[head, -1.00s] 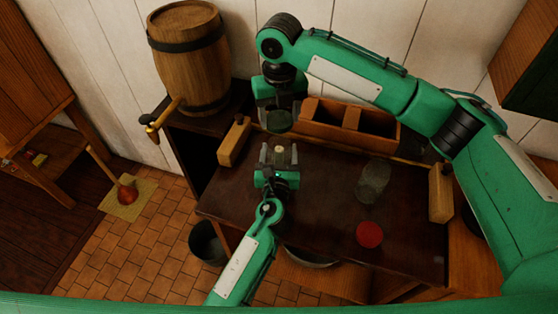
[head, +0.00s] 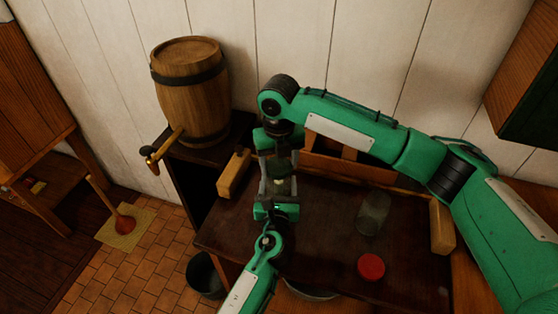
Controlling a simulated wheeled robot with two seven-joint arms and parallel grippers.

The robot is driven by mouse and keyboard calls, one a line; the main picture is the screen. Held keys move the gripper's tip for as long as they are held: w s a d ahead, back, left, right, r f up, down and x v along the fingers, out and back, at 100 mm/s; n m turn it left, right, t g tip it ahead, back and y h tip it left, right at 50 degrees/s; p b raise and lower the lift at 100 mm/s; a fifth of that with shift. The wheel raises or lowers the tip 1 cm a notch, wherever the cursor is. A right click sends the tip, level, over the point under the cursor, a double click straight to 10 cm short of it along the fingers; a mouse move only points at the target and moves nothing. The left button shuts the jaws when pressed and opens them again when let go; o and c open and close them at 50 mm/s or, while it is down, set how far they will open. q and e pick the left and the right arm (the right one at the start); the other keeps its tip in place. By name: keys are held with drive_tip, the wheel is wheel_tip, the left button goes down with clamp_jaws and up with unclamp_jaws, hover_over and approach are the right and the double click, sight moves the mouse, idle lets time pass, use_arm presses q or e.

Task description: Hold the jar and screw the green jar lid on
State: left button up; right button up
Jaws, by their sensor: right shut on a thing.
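The glass jar (head: 280,188) stands between the fingers of my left gripper (head: 278,196), which comes in from below and is shut on it. My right gripper (head: 278,165) points down from above, directly over the jar. It is shut on the green jar lid, which was visible earlier as a green disc and is now mostly hidden between the fingers. The lid is at or very close to the jar's mouth; I cannot tell whether they touch.
A second glass jar (head: 373,213) and a red lid (head: 371,267) are on the dark table (head: 325,235) to the right. A wooden box (head: 355,170) is behind. Wooden blocks stand at left (head: 234,173) and right (head: 441,226). A barrel (head: 190,95) is back left.

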drive_tip(key=shift+f, duration=0.9)
drive_tip(key=shift+f, duration=0.55)
